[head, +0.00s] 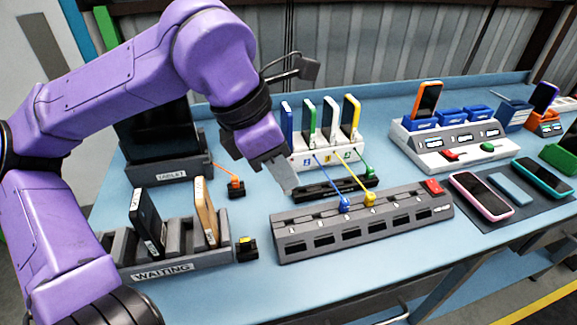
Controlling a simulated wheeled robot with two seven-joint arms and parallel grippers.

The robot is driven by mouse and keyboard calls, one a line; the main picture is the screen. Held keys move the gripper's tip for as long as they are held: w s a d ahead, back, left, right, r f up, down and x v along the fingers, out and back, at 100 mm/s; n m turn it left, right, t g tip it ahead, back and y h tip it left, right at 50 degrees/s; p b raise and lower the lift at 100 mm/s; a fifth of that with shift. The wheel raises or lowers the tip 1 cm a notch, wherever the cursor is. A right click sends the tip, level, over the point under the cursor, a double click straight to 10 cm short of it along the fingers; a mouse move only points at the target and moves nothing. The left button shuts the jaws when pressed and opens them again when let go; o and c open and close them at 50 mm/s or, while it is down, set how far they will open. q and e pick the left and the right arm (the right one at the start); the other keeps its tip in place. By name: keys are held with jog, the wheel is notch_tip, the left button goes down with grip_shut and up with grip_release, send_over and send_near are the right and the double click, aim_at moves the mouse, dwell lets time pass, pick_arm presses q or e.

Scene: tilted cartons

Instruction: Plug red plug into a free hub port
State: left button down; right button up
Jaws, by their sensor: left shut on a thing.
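My left gripper (283,180) points down over the left end of a low black plug rack (318,190), behind the hub. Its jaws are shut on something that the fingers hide. I cannot make out a red plug. The grey hub (290,247) has a row of ports on its top and a red switch (432,187) at its right end. Other top ports to the left and right look empty. A green plug (369,170) is at the rack's right end. My right gripper is not in view.
A white stand (310,163) with upright phones is behind the rack. An orange plug (236,184) sits on a black block at left. The waiting rack (190,262) and a block with a yellow top (247,243) stand left of the hub. Phones lie at right.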

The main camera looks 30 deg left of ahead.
pick_arm(q)
notch_tip(320, 180, down, 6)
jog(key=b, duration=0.4)
dwell(0.3)
jog(key=shift+w+d, duration=0.1)
jog(key=shift+w, duration=0.15)
jog(key=w+d+p, duration=0.2)
jog(key=w, duration=0.4)
jog(key=shift+w+d, duration=0.2)
dwell(0.4)
dwell(0.3)
jog(key=shift+f, duration=0.15)
